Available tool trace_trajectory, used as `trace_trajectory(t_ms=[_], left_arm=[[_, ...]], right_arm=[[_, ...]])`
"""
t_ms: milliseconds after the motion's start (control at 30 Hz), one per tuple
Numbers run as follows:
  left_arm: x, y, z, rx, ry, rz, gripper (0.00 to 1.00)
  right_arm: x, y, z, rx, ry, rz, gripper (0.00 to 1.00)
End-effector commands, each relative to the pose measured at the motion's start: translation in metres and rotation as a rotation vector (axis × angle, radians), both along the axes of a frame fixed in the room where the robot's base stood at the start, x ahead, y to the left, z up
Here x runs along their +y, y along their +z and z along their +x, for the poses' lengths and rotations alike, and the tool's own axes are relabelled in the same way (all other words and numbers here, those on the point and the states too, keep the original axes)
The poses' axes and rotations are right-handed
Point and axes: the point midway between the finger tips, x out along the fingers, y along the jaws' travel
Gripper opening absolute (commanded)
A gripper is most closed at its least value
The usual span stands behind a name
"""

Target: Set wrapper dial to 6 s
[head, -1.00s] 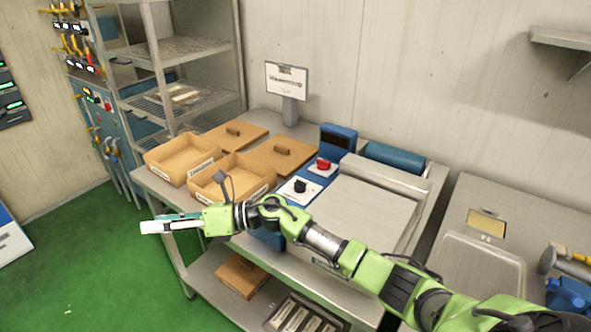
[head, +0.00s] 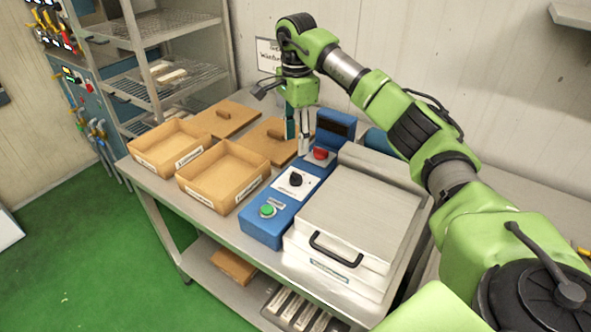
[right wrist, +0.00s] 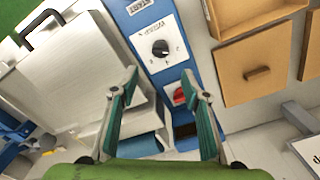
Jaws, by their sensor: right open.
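The wrapper's blue control panel (head: 259,228) runs beside the silver wrapper lid. On it are a black dial (head: 295,179) on a white plate, a red knob (head: 320,153) behind it and a green button (head: 267,210) in front. In the right wrist view the black dial (right wrist: 160,47) sits on a plate marked "WRAP"; its setting is too small to read. The red knob (right wrist: 179,96) shows between my fingers. My right gripper (head: 297,146) points down, open and empty, above the panel near the red knob. My left gripper is not in view.
Two open wooden boxes, one on the left (head: 172,146) and one nearer (head: 223,176), stand left of the panel, with wooden lids (head: 272,138) behind. The silver lid (head: 358,212) with its black handle lies right. A wire shelf stands at back left.

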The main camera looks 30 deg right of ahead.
Motion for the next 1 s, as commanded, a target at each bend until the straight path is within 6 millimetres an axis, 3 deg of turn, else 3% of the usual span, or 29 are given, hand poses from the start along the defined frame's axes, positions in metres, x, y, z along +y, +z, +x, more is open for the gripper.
trace_trajectory(t_ms=[500,700,1000], left_arm=[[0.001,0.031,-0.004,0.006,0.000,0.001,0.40],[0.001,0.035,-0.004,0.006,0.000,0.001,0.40],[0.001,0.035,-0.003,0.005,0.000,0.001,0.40]], right_arm=[[0.002,-0.100,0.000,0.001,-0.001,0.005,0.42],[0.001,-0.117,0.000,-0.001,0.000,0.003,0.42],[0.001,-0.120,0.000,-0.003,-0.001,0.004,0.42]])
